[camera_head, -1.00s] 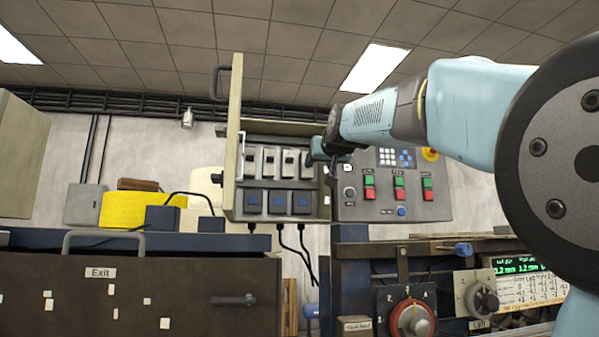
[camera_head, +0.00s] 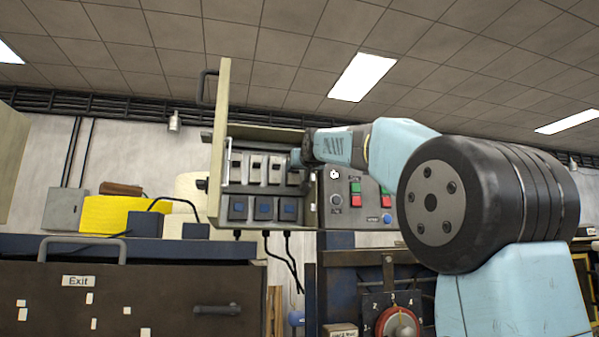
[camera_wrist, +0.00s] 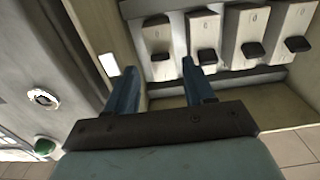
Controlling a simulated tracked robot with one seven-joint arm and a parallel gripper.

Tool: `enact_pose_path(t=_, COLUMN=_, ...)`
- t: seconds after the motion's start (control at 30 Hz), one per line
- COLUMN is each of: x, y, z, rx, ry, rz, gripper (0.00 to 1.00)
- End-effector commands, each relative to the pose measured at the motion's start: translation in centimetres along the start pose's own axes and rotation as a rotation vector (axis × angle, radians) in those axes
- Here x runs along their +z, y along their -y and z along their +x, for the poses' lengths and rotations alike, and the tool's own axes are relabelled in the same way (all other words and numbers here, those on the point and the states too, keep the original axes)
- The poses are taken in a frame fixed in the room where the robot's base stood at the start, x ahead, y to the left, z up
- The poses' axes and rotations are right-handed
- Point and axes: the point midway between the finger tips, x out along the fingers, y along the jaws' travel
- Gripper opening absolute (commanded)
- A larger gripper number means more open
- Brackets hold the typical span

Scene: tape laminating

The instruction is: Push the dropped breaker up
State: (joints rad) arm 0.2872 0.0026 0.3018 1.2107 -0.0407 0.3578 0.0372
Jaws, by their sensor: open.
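The open breaker box (camera_head: 222,190) hangs on the wall in the head view, with a row of several white breakers (camera_head: 256,170) with dark toggles inside. The row also shows in the wrist view (camera_wrist: 243,25), with the control panel to its left there. My gripper (camera_head: 296,158) is at the right end of the row in the head view. In the wrist view my gripper (camera_wrist: 158,82) is open and empty, its two blue fingers either side of the end breaker's toggle (camera_wrist: 160,57). I cannot tell whether they touch it.
The box's door (camera_head: 220,125) stands open on the left side. Blue sockets (camera_head: 263,208) with hanging cables sit below the breakers. A control panel (camera_head: 345,200) with red and green buttons is right of the box.

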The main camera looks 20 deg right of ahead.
Motion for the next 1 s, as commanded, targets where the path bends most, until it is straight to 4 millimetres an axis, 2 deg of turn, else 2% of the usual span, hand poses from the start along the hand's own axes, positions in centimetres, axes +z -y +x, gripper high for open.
enact_pose_path(t=0.1, x=0.1, y=0.1, z=1.6, rx=-0.003, ry=0.001, rz=0.001, gripper=0.53)
enact_pose_path(t=0.3, x=0.0, y=0.1, z=3.0, rx=-0.002, ry=0.0, rz=0.0, gripper=0.53)
enact_pose_path(t=0.7, x=0.0, y=0.1, z=3.4, rx=-0.001, ry=0.0, rz=0.0, gripper=0.53)
enact_pose_path(t=1.0, x=0.0, y=0.1, z=3.4, rx=-0.001, ry=0.0, rz=0.0, gripper=0.24)
